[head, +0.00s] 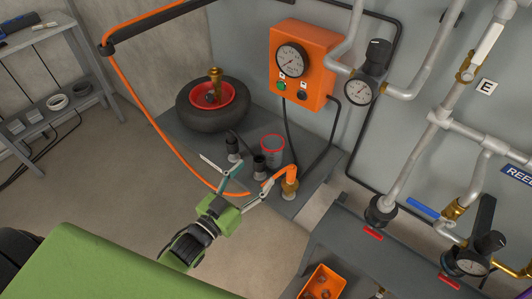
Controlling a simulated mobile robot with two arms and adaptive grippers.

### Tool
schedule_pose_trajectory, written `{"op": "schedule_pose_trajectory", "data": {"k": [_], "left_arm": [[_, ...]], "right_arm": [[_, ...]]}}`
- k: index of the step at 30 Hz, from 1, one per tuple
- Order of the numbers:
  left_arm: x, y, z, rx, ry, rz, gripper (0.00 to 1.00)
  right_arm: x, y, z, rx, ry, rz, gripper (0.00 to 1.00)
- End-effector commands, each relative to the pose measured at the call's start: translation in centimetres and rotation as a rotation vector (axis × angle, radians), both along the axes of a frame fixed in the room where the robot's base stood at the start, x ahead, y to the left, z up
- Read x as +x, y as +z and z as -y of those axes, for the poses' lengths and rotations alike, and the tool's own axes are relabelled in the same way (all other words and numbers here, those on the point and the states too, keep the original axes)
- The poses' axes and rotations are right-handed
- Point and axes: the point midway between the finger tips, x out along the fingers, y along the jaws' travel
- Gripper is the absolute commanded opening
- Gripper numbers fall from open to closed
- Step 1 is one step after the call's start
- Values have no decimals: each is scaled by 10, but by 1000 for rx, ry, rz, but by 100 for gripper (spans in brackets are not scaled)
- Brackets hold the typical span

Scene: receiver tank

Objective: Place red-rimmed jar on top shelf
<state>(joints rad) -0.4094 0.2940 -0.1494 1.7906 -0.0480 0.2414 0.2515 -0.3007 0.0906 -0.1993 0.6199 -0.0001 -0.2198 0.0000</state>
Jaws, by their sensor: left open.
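The red-rimmed jar (272,151) is a clear or greyish jar that stands upright on a low grey platform (305,187) against the wall. My left gripper (237,175) is open, with its fingers spread wide, in front of and to the left of the jar. No jar is between its fingers. A grey rack at the far left has a top shelf (52,33), cut off by the picture edge. My right gripper is not in view.
Small dark fittings (233,147) and an orange-handled brass valve (289,187) stand close to the jar. An orange hose (148,110) loops near my left gripper. A black tyre-like ring (212,117) sits behind. An orange gauge box (300,65) hangs above.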

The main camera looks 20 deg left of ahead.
Motion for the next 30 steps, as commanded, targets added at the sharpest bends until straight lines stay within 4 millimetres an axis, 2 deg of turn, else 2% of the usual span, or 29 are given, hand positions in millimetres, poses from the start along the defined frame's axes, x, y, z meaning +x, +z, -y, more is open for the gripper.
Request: {"op": "schedule_pose_trajectory", "data": {"k": [1,6,14,21,25,30], "left_arm": [[12,3,3,-1,1,4,63],[39,1,10,-1,1,1,63],[58,2,14,0,1,1,63],[93,2,20,-1,2,1,63],[102,1,22,0,1,0,63],[102,0,22,0,1,-1,63]], "right_arm": [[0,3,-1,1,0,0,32],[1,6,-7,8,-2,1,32],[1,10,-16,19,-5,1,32],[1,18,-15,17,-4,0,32],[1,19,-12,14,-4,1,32],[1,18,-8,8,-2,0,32]]}}
